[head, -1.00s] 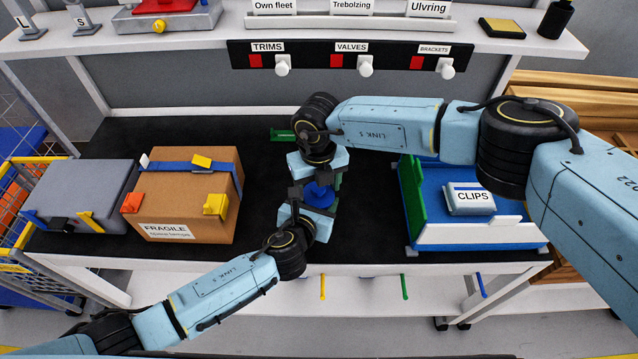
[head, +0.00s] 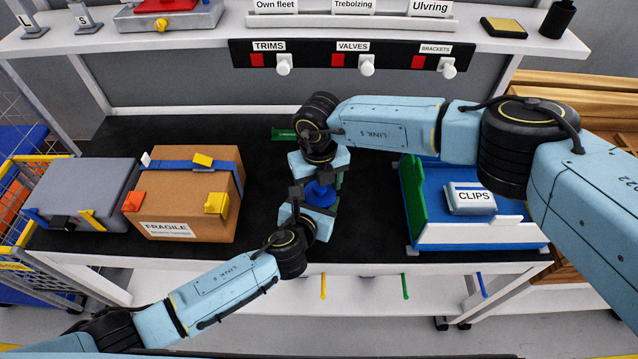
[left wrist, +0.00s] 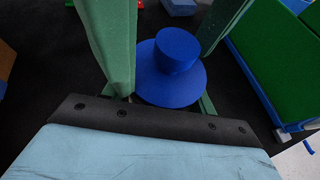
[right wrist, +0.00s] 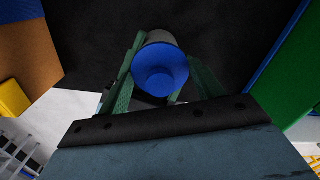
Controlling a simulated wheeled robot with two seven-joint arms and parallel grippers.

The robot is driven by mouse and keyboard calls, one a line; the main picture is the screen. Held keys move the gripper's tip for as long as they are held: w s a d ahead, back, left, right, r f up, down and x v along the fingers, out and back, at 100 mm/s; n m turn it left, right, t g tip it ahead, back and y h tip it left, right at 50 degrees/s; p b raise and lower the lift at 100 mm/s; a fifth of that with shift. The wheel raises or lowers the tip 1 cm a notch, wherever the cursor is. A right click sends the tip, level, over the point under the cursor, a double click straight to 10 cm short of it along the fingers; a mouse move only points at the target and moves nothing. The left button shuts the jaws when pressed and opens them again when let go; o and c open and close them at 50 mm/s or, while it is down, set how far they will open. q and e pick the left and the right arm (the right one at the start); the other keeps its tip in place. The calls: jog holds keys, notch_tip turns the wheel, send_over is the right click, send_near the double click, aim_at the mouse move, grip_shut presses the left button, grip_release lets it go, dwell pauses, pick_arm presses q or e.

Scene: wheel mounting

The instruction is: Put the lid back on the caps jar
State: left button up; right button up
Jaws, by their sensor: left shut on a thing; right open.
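The blue lid (head: 319,194) with its round knob shows between my two grippers in the head view, in the left wrist view (left wrist: 172,82) and in the right wrist view (right wrist: 160,72). It lies at the top of the dark grey caps jar (right wrist: 160,37), which is mostly hidden; I cannot tell whether it is fully seated. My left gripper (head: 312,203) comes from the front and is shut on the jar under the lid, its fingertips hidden. My right gripper (head: 317,182) comes from above and is open, its green fingers on both sides of the lid.
A cardboard box (head: 190,205) and a grey case (head: 88,190) stand on the left of the black bench (head: 265,225). A blue tray (head: 455,233) with a green side and a CLIPS pack (head: 470,198) stands right. A shelf (head: 380,35) overhangs the back.

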aim_at(318, 187)
pick_arm(q)
jog(key=shift+d+r, duration=0.65)
jog(key=shift+d, duration=0.05)
pick_arm(e)
jog(key=shift+s+a+r, duration=0.15)
jog(key=shift+r, duration=1.3)
pick_arm(q)
jog(key=shift+a, duration=0.1)
pick_arm(e)
jog(key=shift+r, duration=0.35)
pick_arm(q)
jog(key=shift+a+f, duration=0.1)
jog(key=shift+f, duration=0.05)
pick_arm(e)
jog(key=shift+r, duration=0.1)
jog(key=c, duration=1.3)
pick_arm(q)
jog(key=shift+a, duration=0.1)
pick_arm(e)
jog(key=shift+o, duration=0.2)
jog(key=shift+d, duration=0.2)
pick_arm(q)
jog(key=shift+w, duration=0.1)
pick_arm(e)
jog(key=shift+f, duration=0.3)
jog(key=shift+w+d, duration=0.1)
jog(key=shift+w, duration=0.1)
